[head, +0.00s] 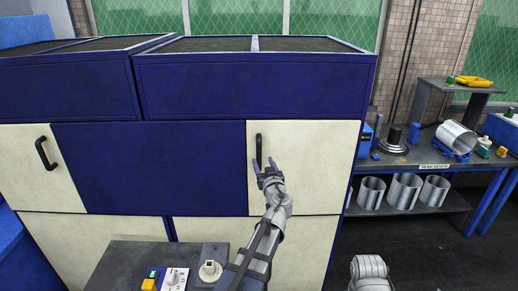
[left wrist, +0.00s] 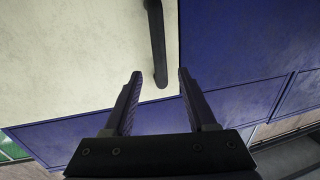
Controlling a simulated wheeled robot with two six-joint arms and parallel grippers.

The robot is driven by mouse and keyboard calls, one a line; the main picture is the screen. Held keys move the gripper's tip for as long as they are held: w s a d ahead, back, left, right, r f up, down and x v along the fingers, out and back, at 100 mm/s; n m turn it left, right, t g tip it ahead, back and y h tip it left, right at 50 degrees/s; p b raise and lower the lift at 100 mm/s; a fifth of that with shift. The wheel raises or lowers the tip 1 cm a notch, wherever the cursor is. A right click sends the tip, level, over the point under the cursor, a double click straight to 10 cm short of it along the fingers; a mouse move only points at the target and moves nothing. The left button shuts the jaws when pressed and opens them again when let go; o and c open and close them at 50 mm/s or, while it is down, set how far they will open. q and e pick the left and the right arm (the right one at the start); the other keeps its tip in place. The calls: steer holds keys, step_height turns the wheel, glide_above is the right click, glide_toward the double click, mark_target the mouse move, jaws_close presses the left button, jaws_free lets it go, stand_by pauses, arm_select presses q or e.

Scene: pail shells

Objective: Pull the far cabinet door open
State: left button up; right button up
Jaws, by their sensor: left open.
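A cream cabinet door (head: 305,165) with a black vertical bar handle (head: 259,148) is on the right of the blue cabinet front. The door looks flush with the front. My left gripper (head: 263,168) is open in front of it, at the handle's lower part. In the left wrist view the handle (left wrist: 157,45) ends between the two fingertips of the gripper (left wrist: 159,73), with a gap on both sides. I cannot tell how deep the fingers reach around it. A second cream door (head: 30,175) with a black handle (head: 46,153) is at the left. My right gripper is out of view.
A grey-topped box with a yellow block (head: 151,281) and switches stands low in front of the cabinet. A workbench (head: 425,155) at the right holds metal cylinders and tools, with pail shells (head: 404,190) on its lower shelf.

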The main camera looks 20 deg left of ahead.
mark_target(260, 154)
arm_select(q)
steer(key=shift+x, duration=3.95)
jaws_close()
